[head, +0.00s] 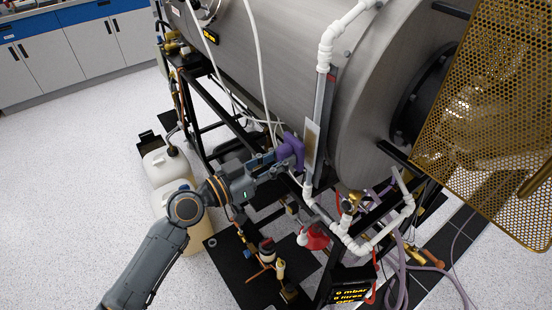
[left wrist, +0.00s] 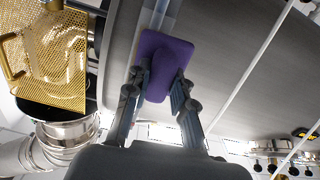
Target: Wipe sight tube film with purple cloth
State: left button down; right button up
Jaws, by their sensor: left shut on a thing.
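My left gripper (head: 280,160) is shut on the purple cloth (head: 292,147), beside the steel chamber's lower side. In the left wrist view the cloth (left wrist: 165,55) is a purple pad between the two fingers (left wrist: 162,88). The sight tube (head: 321,98) runs down the chamber's side between white pipe fittings. A pale, whitish patch (head: 311,143) lies along its lower part, just right of the cloth. In the left wrist view the tube (left wrist: 158,14) passes behind the cloth; I cannot tell whether they touch. My right gripper is not in view.
The steel chamber (head: 272,50) stands on a black frame with white pipes (head: 345,240) and hoses low down. A perforated gold guard (head: 490,110) is at the right. Plastic canisters (head: 168,165) stand on the floor at left. The floor at far left is clear.

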pick_arm(q)
jog(key=shift+x, duration=0.95)
dwell(0.4)
